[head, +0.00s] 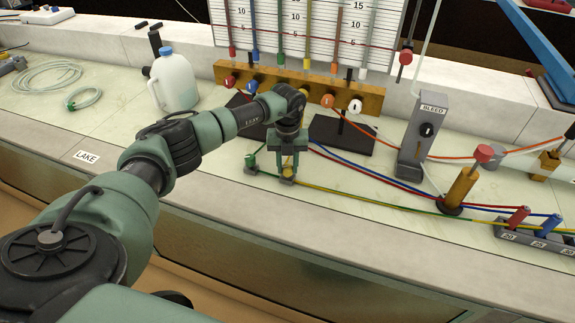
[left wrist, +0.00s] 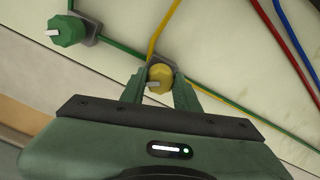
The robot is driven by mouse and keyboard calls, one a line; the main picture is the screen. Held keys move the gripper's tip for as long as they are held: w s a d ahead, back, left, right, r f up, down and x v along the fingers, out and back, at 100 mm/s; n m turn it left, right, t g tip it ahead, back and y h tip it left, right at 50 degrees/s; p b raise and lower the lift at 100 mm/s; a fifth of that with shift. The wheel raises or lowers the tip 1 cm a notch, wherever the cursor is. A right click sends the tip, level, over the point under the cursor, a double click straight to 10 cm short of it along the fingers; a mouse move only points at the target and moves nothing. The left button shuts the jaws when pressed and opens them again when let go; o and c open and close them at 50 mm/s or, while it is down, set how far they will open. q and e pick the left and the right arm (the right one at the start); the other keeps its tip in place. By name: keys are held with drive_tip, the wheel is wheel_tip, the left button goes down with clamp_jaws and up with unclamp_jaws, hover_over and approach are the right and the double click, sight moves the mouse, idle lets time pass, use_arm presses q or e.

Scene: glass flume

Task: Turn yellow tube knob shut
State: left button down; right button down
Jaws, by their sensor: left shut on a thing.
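The yellow knob (left wrist: 160,77) sits on a small grey block at the bench's front edge, with a pale pointer bar on its face. A yellow tube (left wrist: 165,30) runs from its block. In the head view the yellow knob (head: 288,180) shows just below my left gripper (head: 288,174). My left gripper, also in the left wrist view (left wrist: 160,88), points down and is shut on the yellow knob, one finger on each side. The finger contact is partly hidden. My right gripper is not in view.
A green knob (left wrist: 66,31) on its own block stands close to the left. Red and blue tubes (head: 360,172) run to the right. Behind are a manifold (head: 372,100) with coloured knobs, a grey BLEED post (head: 424,135) and a white jug (head: 175,82).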

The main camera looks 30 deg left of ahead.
sight(288, 167)
use_arm(q)
drive_tip(key=c, duration=1.1)
unclamp_jaws()
drive_tip(key=shift+o, duration=0.2)
wheel_tip(288, 167, up, 8)
drive_tip(key=shift+f+b, duration=0.1)
drive_tip(key=shift+b, duration=0.45)
